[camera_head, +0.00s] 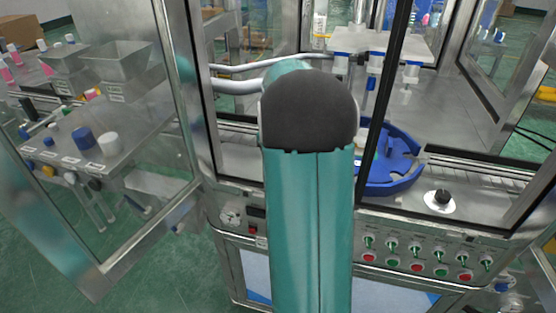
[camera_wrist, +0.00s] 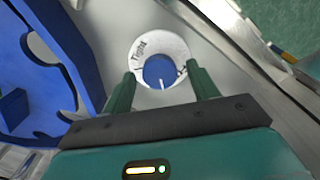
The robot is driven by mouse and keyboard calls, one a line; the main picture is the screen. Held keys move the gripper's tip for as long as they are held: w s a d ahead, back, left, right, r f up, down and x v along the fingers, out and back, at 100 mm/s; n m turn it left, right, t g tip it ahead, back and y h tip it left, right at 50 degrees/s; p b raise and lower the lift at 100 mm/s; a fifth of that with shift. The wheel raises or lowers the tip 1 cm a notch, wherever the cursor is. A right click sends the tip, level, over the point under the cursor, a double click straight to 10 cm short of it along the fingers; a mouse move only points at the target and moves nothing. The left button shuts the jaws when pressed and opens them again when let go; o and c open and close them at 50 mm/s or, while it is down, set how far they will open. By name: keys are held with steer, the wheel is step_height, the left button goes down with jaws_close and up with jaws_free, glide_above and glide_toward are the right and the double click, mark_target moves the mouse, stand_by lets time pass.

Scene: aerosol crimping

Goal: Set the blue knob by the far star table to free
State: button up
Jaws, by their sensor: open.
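The blue knob (camera_wrist: 159,70) sits at the centre of a round white dial (camera_wrist: 142,50) in the wrist view. A white mark on the knob points toward the bottom of that picture. The word "Tight" shows at the dial's upper left, and another label near the right finger is mostly covered. My gripper (camera_wrist: 161,78) is open, with one green finger on each side of the knob and visible gaps between. The blue star table (camera_wrist: 58,60) is left of the dial. In the head view, my arm hides the gripper and I cannot make out this knob.
In the head view a blue star table (camera_head: 398,180) stands right of my arm, with a black knob (camera_head: 442,196) on a white dial near it. Glass doors with metal frames stand at both sides. A row of switches and buttons (camera_head: 418,267) lines the front panel.

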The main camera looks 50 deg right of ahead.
step_height(320, 180, up, 14)
stand_by(0.6)
steer(key=shift+f, duration=0.1)
